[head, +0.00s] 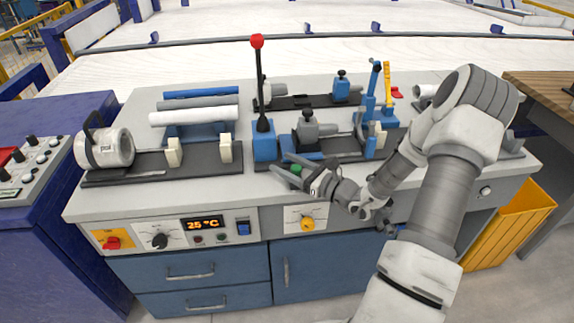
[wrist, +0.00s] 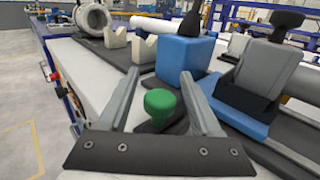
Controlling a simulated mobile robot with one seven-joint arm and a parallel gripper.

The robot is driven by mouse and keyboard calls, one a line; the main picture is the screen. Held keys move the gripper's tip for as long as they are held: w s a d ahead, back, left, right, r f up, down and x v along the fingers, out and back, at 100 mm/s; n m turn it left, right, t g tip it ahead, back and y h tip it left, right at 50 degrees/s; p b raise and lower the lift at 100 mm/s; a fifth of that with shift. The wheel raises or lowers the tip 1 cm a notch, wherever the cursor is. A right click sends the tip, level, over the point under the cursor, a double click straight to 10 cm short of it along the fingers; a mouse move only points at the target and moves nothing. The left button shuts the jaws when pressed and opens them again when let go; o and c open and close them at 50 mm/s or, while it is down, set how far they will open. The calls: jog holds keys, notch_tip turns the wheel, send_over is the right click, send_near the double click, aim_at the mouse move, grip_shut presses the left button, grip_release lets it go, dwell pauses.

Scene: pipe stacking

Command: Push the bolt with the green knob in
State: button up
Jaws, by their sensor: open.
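The green knob (wrist: 160,103) shows in the wrist view between and beyond my open fingers, at the front of the blue block. In the head view the green knob (head: 296,169) is a small spot by my fingertips. The bolt's shaft behind the knob is hidden. My gripper (wrist: 154,92) is open, with one finger on each side of the knob; I cannot tell whether either touches it. In the head view my gripper (head: 288,166) is at the front edge of the bench, before the blue block (head: 265,147).
The blue block carries a tall black lever with a red ball (head: 257,42). A grey clamp (head: 308,131) stands to its right. White V-supports (head: 173,152) and a large pipe fitting (head: 108,148) are left. Pipes (head: 195,117) lie behind. A control panel (head: 205,224) is below.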

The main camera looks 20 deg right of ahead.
grip_shut()
dwell(1.4)
